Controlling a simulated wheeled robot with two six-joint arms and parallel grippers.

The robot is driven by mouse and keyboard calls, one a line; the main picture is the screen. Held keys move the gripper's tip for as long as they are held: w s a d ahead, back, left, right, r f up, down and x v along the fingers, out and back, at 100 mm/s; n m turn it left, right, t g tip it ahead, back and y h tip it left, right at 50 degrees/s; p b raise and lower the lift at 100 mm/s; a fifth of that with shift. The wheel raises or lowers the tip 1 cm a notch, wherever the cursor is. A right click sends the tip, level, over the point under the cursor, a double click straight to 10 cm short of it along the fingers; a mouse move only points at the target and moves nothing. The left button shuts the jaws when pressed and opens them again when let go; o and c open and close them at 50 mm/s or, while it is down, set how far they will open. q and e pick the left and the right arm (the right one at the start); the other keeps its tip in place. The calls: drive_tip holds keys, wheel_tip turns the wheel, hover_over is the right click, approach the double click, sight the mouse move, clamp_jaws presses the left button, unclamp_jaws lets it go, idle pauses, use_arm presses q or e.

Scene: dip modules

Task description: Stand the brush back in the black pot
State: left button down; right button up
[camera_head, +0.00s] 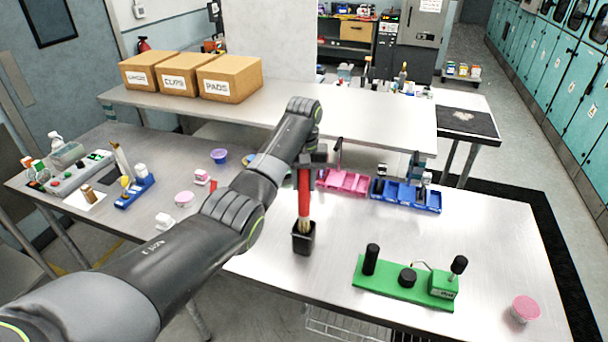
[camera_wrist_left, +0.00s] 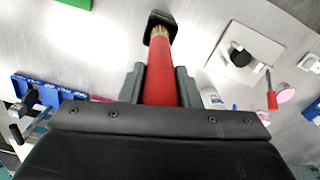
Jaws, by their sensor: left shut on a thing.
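The brush has a red handle (camera_head: 304,188) and pale bristles, and hangs nearly upright, bristles down. My left gripper (camera_head: 308,166) is shut on the brush handle near its upper end. The black pot (camera_head: 303,245) stands upright on the metal table, directly under the brush. The bristle end appears to be at or just inside the pot's mouth; how deep is hidden. In the left wrist view the red handle (camera_wrist_left: 162,75) lies between both fingers, with its bristles over the pot (camera_wrist_left: 160,17). My right gripper is not in view.
A green board with black knobs (camera_head: 400,287) lies right of the pot. Pink bins (camera_head: 345,182) and blue bins (camera_head: 407,195) stand behind. A pink-lidded cup (camera_head: 525,309) is at the front right. The table around the pot is mostly clear.

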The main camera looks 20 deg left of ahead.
sight(304, 201)
use_arm(q)
drive_tip(key=shift+f+b, duration=0.45)
drive_tip(key=shift+f, duration=1.4)
drive_tip(key=shift+f+b, duration=0.55)
drive_tip(key=shift+f, duration=1.05)
drive_tip(key=c, duration=1)
unclamp_jaws()
